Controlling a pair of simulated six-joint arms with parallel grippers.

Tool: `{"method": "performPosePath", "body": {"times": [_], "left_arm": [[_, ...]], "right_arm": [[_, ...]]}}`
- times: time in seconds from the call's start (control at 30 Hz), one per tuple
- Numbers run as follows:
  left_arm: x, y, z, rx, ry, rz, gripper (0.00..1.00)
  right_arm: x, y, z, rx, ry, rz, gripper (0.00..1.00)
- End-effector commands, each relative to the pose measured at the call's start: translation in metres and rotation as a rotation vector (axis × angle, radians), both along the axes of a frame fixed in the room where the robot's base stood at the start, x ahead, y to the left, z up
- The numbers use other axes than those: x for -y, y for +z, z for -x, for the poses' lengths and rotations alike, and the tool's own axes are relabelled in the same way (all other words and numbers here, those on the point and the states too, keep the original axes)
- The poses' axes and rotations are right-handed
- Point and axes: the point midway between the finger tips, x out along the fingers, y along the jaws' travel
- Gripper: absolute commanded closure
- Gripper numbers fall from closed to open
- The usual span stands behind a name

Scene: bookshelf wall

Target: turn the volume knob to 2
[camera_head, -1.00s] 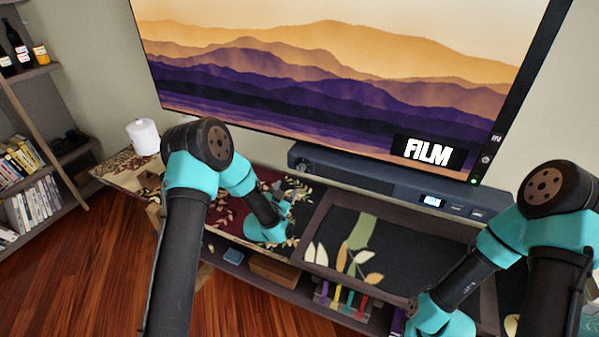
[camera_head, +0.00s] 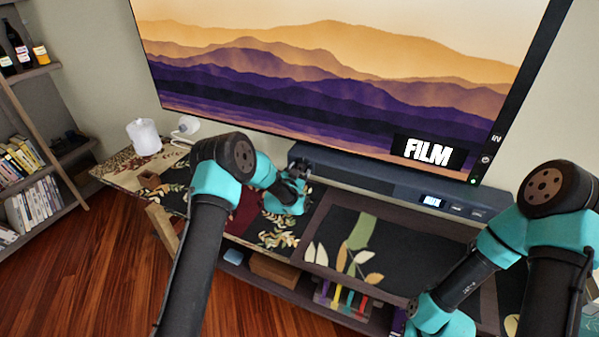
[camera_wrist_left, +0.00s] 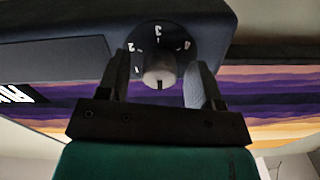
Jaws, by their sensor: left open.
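The volume knob (camera_wrist_left: 160,70) is a pale round knob on a dark dial (camera_wrist_left: 180,35) with white numerals around it, in the left wrist view. A dark mark on the knob points to the bottom of that picture. My left gripper (camera_wrist_left: 160,62) is open, with one finger on each side of the knob; I cannot tell if they touch it. In the head view my left gripper (camera_head: 302,170) is at the left end of the soundbar (camera_head: 385,188) and hides the knob. My right arm (camera_head: 455,290) is at lower right; its fingers do not show.
The large TV (camera_head: 340,80) rises behind the soundbar. The media stand (camera_head: 310,262) has a patterned top and open shelves. A white canister (camera_head: 144,137) and a small white round object (camera_head: 186,126) stand at its left end. A bookshelf (camera_head: 45,150) is at far left.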

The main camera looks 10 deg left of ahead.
Motion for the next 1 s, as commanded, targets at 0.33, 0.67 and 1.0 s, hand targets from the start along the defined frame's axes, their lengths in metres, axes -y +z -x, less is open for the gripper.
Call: {"method": "performPosePath", "body": {"times": [0.33, 0.67, 1.0], "left_arm": [[-0.0002, 0.0, 0.0003, 0.0, 0.0, 0.0, 0.55], [-0.0002, 0.0, 0.0004, 0.0, 0.0, 0.0, 0.86], [-0.0002, -0.0001, 0.0004, 0.005, 0.0, -0.022, 0.89]], "right_arm": [[0.0, 0.0, 0.0, 0.0, 0.0, 0.0, 1.0], [0.0, 0.0, 0.0, 0.0, 0.0, 0.0, 1.0], [0.0, 0.0, 0.0, 0.0, 0.0, 0.0, 1.0]]}}
